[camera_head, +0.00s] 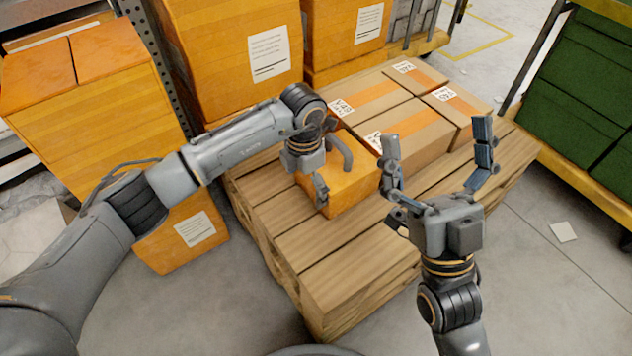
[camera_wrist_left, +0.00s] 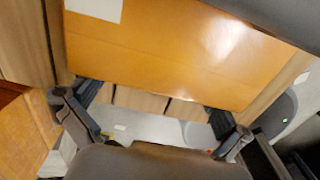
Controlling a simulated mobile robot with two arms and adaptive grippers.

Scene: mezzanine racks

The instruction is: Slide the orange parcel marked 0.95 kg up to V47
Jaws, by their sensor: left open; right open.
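The orange parcel (camera_head: 352,193) lies on the wooden pallet (camera_head: 340,270), near its front left edge and against the brown cartons. My left gripper (camera_head: 334,172) is open over its left part; the parcel (camera_wrist_left: 180,50) also fills the upper left wrist view, with the open fingers (camera_wrist_left: 155,108) near its lower edge. I cannot tell whether they touch it. Brown cartons (camera_head: 421,125) with orange tape and white labels stand behind and right of it. The labels are too small to read surely, so I cannot single out V47. My right gripper (camera_head: 437,138) is open and empty, right of the parcel.
Large orange boxes (camera_head: 215,45) stand behind the pallet, and more orange boxes (camera_head: 95,100) stand at the left. A cart with green crates (camera_head: 580,90) is at the right. The pallet's front slats are bare. The floor (camera_head: 540,290) at front right is mostly clear.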

